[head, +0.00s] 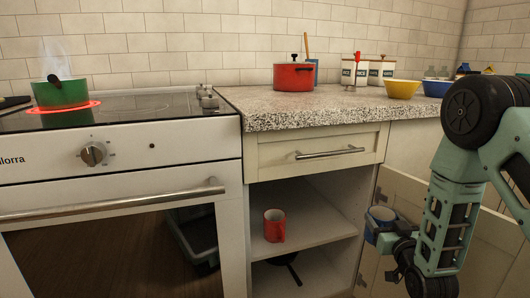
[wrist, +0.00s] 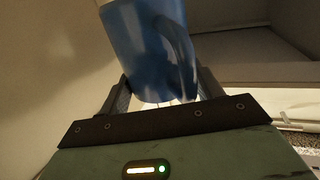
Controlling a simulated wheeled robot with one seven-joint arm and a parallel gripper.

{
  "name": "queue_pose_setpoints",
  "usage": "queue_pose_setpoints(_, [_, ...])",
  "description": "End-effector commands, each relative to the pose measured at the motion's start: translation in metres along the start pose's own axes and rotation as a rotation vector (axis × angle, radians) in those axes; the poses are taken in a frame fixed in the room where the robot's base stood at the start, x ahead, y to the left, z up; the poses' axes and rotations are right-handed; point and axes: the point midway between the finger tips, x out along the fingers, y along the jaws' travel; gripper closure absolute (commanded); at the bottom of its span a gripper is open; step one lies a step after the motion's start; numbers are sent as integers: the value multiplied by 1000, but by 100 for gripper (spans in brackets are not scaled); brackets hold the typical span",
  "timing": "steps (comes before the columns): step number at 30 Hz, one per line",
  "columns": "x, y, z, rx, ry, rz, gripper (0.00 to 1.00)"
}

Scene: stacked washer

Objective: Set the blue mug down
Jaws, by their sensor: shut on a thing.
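The blue mug (head: 381,218) is in my gripper (head: 388,240), in front of the open cabinet door at the right in the head view. In the wrist view the mug (wrist: 150,45) fills the upper middle, between the two fingers of my gripper (wrist: 160,95), which are shut on it. The mug looks roughly upright in the head view, with its pale inside showing at the top. It is in the air, to the right of the cabinet's shelves.
The open cabinet has a shelf (head: 315,228) with a red mug (head: 274,225) and a dark pan (head: 285,262) below. The open door (head: 405,190) stands at the right. The countertop (head: 290,115) holds a red pot (head: 293,77) and bowls. A green pot (head: 61,93) steams on a glowing burner.

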Motion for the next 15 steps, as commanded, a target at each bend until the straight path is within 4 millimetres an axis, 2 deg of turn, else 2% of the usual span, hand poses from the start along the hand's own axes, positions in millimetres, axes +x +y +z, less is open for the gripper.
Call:
queue_pose_setpoints(10, [-2,2,-57,1,2,12,66])
queue_pose_setpoints(15, [-2,2,-98,1,2,12,66])
